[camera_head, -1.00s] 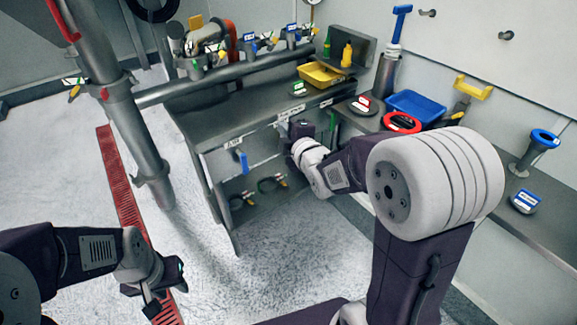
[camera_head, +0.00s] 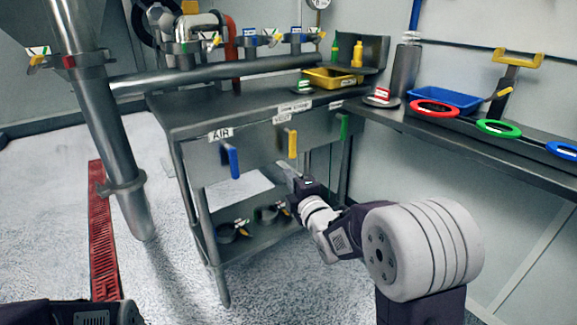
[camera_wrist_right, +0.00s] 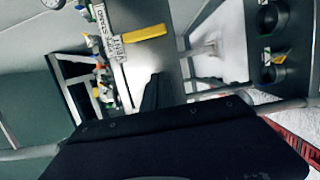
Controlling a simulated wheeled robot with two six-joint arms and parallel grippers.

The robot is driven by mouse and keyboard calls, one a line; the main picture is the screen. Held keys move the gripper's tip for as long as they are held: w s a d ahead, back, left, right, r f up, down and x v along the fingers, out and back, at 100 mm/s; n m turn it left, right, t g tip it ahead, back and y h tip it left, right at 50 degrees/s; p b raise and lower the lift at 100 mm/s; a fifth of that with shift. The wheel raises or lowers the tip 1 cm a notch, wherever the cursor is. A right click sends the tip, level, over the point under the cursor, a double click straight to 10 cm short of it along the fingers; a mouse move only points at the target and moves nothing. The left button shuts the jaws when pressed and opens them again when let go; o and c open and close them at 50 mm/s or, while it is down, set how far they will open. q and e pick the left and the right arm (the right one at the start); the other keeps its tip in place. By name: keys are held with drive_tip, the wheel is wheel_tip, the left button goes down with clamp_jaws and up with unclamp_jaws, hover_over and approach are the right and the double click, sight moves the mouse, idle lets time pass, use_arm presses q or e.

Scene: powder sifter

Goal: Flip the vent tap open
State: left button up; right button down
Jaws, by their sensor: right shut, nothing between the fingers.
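The tap with the yellow handle (camera_head: 291,143) hangs on the bench front under a small label (camera_head: 283,118) that seems to read VENT. Its handle points down in the head view. The yellow handle also shows in the right wrist view (camera_wrist_right: 143,34), upper middle, with its label at its left end. My right gripper (camera_head: 290,174) is shut and empty, just below the yellow handle and apart from it in the picture. The exact depth gap is unclear. My left gripper is out of view; only part of my left arm shows at the bottom left.
A blue handle (camera_head: 231,161) hangs left under the AIR label (camera_head: 220,133), and a green handle (camera_head: 343,127) hangs right. The lower shelf (camera_head: 262,243) holds dark round clamps. A side counter (camera_head: 460,132) with coloured rings stands right. A steel post (camera_head: 110,150) stands left.

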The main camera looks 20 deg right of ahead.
drive_tip(key=shift+r, duration=0.1)
drive_tip(key=w+d+b, duration=0.2)
drive_tip(key=w, duration=0.9)
drive_tip(key=shift+w+d, duration=0.15)
drive_tip(key=shift+d, duration=0.25)
drive_tip(key=shift+w+b, duration=0.1)
drive_tip(key=shift+b, duration=0.25)
